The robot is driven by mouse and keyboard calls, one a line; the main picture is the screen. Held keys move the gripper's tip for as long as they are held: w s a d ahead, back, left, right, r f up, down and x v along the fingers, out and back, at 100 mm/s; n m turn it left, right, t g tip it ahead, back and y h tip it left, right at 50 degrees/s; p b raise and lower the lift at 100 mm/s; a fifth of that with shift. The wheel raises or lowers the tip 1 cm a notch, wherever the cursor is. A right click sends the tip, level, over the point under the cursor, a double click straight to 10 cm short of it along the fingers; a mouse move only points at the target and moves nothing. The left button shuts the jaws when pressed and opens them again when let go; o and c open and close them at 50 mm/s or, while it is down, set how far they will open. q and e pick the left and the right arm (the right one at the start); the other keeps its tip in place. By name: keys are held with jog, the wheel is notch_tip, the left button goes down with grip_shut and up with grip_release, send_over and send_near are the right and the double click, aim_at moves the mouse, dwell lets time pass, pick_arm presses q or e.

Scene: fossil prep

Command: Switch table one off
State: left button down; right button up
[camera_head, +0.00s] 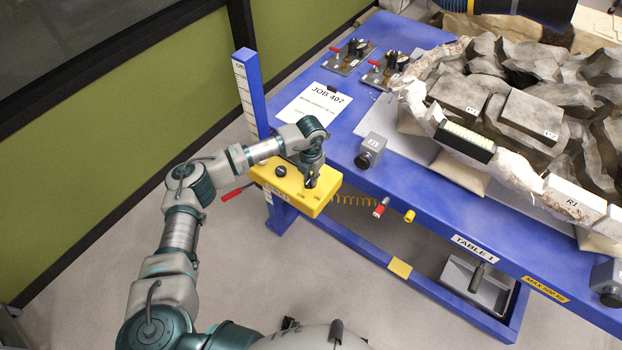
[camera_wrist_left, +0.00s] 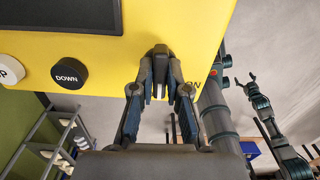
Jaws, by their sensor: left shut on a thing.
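The yellow control box (camera_head: 297,190) is fixed at the near left corner of blue table one (camera_head: 420,200), which bears a TABLE 1 label. My left gripper (camera_head: 311,181) comes down onto the box's right part. In the left wrist view my left gripper (camera_wrist_left: 160,88) is shut on a dark switch knob (camera_wrist_left: 160,62) on the yellow face. Lettering beside the knob is partly hidden by a finger. A black DOWN button (camera_wrist_left: 68,74) sits to the left, clear of the fingers. My right gripper (camera_wrist_left: 245,82) shows small in the left wrist view, its fingers apart and empty.
A blue post with a scale (camera_head: 250,95) stands behind the box. A red-handled lever (camera_head: 236,194) sticks out left. Floor in front is clear.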

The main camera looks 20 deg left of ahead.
pick_arm(q)
jog(key=shift+r+m, duration=0.1)
jog(key=shift+m, duration=0.4)
jog(key=c, duration=1.2)
grip_release()
jog(key=shift+o, duration=0.2)
notch_tip(320, 180, up, 12)
